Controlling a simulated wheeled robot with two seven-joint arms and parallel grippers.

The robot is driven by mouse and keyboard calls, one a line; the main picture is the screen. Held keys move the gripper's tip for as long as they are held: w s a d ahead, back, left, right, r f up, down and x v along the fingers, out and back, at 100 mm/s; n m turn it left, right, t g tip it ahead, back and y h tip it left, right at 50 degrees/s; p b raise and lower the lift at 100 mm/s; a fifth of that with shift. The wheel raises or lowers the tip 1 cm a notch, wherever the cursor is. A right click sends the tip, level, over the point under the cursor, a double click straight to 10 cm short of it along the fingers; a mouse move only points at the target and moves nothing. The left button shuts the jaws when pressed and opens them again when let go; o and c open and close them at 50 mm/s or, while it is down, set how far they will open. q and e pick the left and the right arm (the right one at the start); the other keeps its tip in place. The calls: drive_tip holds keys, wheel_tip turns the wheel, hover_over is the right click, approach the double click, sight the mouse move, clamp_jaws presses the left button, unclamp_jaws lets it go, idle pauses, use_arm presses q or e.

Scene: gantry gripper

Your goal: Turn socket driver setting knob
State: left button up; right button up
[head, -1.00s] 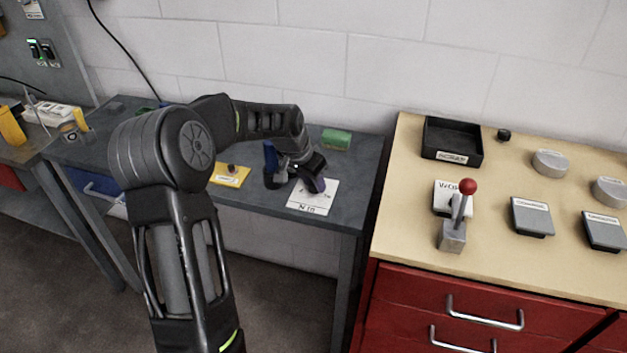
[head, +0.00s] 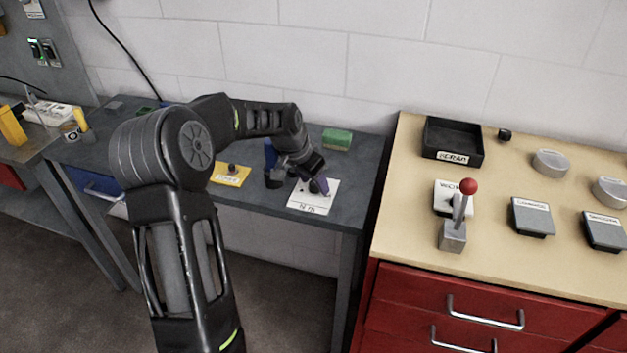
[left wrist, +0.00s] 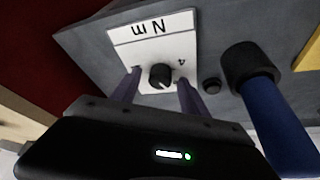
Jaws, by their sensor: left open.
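The setting knob (left wrist: 161,76) is a small round black knob on a white plate (left wrist: 150,36) marked "N m", with a "4" beside the knob. In the left wrist view my left gripper (left wrist: 160,88) is open, with one purple finger on each side of the knob. I cannot tell whether the fingers touch it. In the head view the gripper (head: 318,186) is over the white plate (head: 313,205) on the grey bench and mostly hides the knob. A driver with a blue handle and black end (left wrist: 250,68) stands beside the plate. My right gripper is not in view.
A small black button (left wrist: 211,86) sits between plate and driver. A yellow plate with a knob (head: 231,174) lies left on the bench, a green block (head: 337,138) behind. The wooden-topped cabinet at right carries a red-balled lever (head: 467,187) and black tray (head: 452,143).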

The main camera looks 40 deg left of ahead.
use_arm(q)
drive_tip(key=b+v, duration=0.1)
drive_tip(key=v, duration=0.6)
drive_tip(key=shift+r, duration=0.45)
drive_tip(key=shift+s, duration=0.1)
